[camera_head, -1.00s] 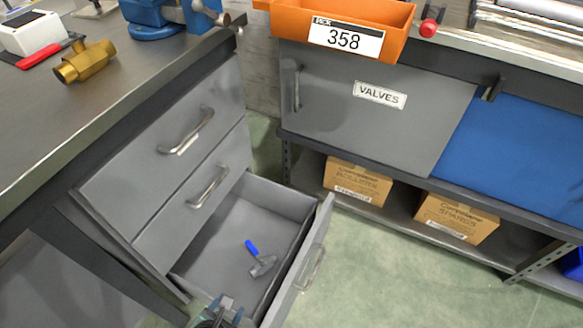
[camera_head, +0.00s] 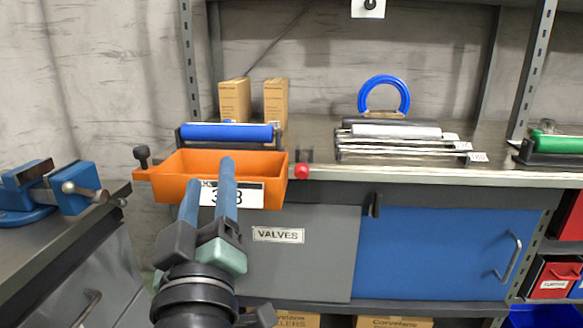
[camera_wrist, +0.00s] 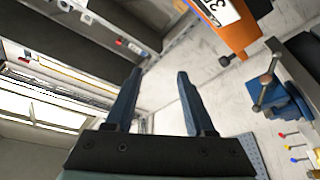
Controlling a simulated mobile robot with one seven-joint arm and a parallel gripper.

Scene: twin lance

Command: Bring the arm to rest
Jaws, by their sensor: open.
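My gripper (camera_head: 212,172) is raised in front of the orange bin, with its two blue fingers pointing up and apart. In the wrist view my gripper (camera_wrist: 160,75) also shows open, with nothing between the fingers. My arm comes up from the bottom of the head view. The fingers cover part of the orange bin (camera_head: 165,188) and its 358 label. I cannot tell how far they are from the bin.
A blue vise (camera_head: 72,190) stands on the bench at left. The cabinet with the VALVES door (camera_head: 325,265) and a blue door (camera_head: 435,250) stands behind. The vise also shows in the wrist view (camera_wrist: 285,100).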

